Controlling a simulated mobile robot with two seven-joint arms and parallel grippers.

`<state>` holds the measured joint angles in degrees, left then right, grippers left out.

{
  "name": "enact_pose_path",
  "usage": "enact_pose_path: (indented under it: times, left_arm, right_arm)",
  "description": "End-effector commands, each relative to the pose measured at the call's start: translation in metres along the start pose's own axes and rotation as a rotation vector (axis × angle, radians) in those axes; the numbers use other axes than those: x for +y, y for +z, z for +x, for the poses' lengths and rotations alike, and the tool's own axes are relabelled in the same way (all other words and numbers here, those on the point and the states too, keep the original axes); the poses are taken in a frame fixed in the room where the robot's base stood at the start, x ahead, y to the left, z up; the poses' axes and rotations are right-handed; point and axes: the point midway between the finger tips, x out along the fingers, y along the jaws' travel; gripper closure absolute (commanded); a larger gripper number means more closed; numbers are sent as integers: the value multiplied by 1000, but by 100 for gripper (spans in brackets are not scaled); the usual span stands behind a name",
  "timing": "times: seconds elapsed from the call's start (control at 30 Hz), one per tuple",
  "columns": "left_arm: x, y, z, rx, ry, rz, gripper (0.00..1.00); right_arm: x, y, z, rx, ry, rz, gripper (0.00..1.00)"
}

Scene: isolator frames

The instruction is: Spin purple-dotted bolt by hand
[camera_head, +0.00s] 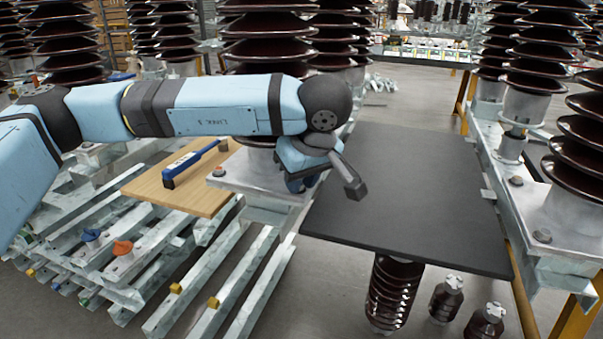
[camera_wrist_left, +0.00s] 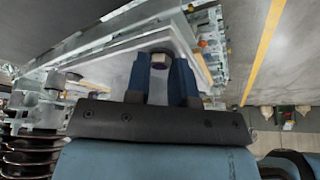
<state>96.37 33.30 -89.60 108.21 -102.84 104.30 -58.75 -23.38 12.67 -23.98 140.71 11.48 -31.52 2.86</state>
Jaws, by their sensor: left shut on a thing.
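My left gripper (camera_head: 299,184) points down over the pale metal base plate (camera_head: 258,182) of an insulator. In the left wrist view its two blue fingers (camera_wrist_left: 159,66) stand on either side of a small bolt head (camera_wrist_left: 159,59) with a purplish mark on it. The fingers are shut on this bolt at the plate's edge area. In the head view the bolt is hidden behind the gripper. Another bolt (camera_head: 219,171) stands free at the left corner of the same plate. My right gripper is in neither view.
A blue torque wrench (camera_head: 195,163) lies on a wooden board (camera_head: 160,190) to the left. A black tabletop (camera_head: 420,205) is clear on the right. Tall brown insulators (camera_head: 267,55) stand behind. Metal beams with orange (camera_head: 122,248) and blue (camera_head: 91,236) caps lie at lower left.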

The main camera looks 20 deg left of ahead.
Motion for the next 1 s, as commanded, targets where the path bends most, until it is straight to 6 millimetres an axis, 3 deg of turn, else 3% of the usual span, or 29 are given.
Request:
enact_pose_path:
  times: [0.47,1.0]
  left_arm:
    - [-4,-1,0,0,163,390,100]
    - [-3,-1,0,0,165,397,100]
  right_arm:
    - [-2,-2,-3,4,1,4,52]
    - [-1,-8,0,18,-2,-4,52]
